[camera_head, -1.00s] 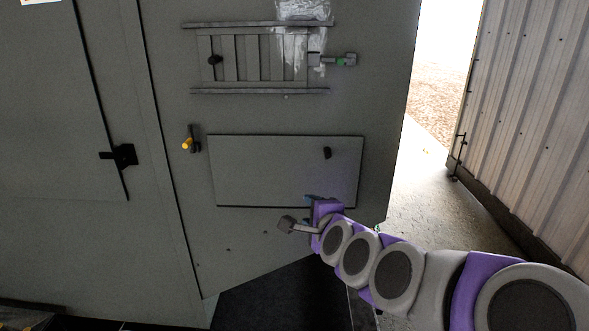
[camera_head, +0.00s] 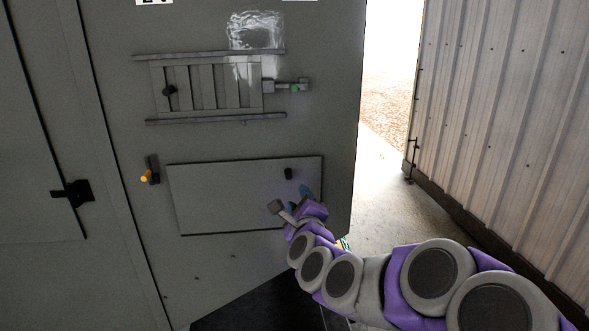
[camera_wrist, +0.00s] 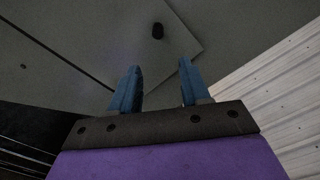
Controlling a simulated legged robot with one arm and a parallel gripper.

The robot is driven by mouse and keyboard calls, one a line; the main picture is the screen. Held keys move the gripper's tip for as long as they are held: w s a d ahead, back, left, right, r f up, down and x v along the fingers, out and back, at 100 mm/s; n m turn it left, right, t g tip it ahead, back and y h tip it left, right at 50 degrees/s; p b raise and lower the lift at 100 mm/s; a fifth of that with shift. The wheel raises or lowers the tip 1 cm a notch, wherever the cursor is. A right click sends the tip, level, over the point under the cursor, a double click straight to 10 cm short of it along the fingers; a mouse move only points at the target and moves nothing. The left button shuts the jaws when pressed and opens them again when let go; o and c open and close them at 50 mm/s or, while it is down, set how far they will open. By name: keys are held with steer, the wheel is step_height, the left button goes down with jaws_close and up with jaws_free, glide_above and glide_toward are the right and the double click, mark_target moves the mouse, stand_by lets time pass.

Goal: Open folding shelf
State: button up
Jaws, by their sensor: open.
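The folding shelf (camera_head: 225,197) is a grey rectangular panel lying flat and upright against the grey cabinet wall. A small black knob (camera_head: 288,173) sits near its upper right corner, and the knob also shows ahead in the wrist view (camera_wrist: 158,31). My gripper (camera_head: 306,192) is in front of the panel's right part, below and slightly right of the knob. In the wrist view its two blue fingers (camera_wrist: 158,90) are apart with nothing between them. The knob lies beyond the fingertips, and they do not appear to touch it.
Above the shelf is a slatted vent (camera_head: 208,88) with a latch (camera_head: 290,86) at its right. An orange-tipped handle (camera_head: 148,173) is left of the shelf. A black door handle (camera_head: 74,194) is further left. A corrugated wall (camera_head: 500,120) stands right, with open floor between.

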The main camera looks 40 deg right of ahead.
mark_target(289, 178)
steer(key=p+x, duration=0.1)
steer(key=x, duration=0.2)
steer(key=a+p+x, duration=0.1)
steer(key=x, duration=0.3)
steer(key=w+a+p+x, duration=0.1)
steer(key=x, duration=0.2)
steer(key=shift+w+d+r, duration=0.15)
steer(key=shift+w+r, duration=0.05)
steer(key=shift+w, duration=0.35)
steer(key=d, duration=0.3)
steer(key=shift+w+f, duration=0.15)
steer(key=shift+w, duration=0.2)
steer(key=shift+s+d, duration=0.1)
steer(key=shift+s, duration=0.05)
steer(key=shift+w+a, duration=0.25)
steer(key=shift+a, duration=0.35)
steer(key=shift+c, duration=0.9)
steer(key=shift+a, duration=0.15)
steer(key=shift+c, duration=0.9)
steer(key=shift+s, duration=0.15)
steer(key=shift+c, duration=1.4)
jaws_close()
